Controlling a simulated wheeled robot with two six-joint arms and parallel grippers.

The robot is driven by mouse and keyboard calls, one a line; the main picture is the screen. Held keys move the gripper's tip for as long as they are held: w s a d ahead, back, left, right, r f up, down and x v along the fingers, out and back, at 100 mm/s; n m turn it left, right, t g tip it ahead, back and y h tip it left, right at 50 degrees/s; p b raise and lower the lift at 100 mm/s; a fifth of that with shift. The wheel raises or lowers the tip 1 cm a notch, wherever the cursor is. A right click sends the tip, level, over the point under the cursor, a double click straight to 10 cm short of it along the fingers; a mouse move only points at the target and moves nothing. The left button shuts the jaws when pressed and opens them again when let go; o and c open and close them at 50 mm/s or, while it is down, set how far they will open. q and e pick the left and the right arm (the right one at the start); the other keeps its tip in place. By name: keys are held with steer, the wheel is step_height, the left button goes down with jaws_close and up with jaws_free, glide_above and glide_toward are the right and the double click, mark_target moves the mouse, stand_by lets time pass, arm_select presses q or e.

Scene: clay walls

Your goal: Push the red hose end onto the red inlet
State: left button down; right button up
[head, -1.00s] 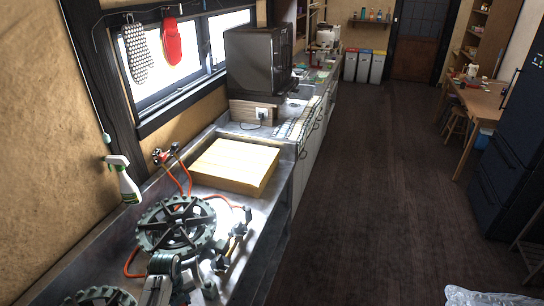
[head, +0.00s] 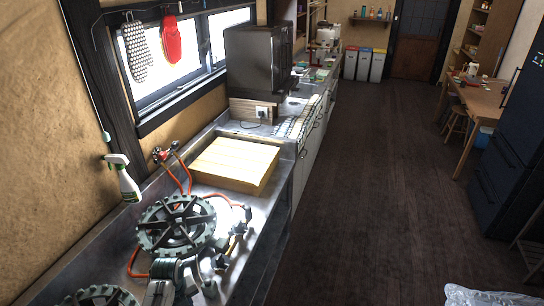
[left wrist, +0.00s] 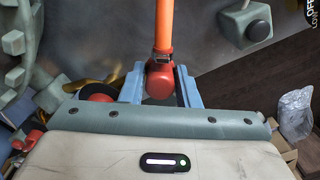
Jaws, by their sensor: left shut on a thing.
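The red hose end (left wrist: 158,82), on an orange hose (left wrist: 163,25) with a metal clamp, sits between the blue fingers of my left gripper (left wrist: 160,88) in the left wrist view. The gripper is shut on it, and the hose runs away to the top of the picture. A dark disc with a red edge (left wrist: 97,93) shows beside the left finger; I cannot tell whether it is the red inlet. In the head view, my left gripper is low beside the burner (head: 180,224), where its fingers and the hose end are hard to make out. My right gripper is not in view.
Black knobs and yellow-tipped fittings (head: 238,230) line the burner's right side. Orange hoses run from red wall valves (head: 160,154). A wooden board (head: 235,162) lies behind the burner, and a spray bottle (head: 124,178) stands by the wall.

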arm_select(q)
steer(key=shift+s+d, duration=0.5)
steer(key=shift+s, duration=0.2)
steer(key=shift+f, duration=0.55)
stand_by(2.2)
steer(key=shift+f, duration=0.25)
steer(key=shift+f, duration=0.3)
stand_by(0.5)
steer(key=c, duration=1)
jaws_free()
steer(key=shift+r, duration=0.1)
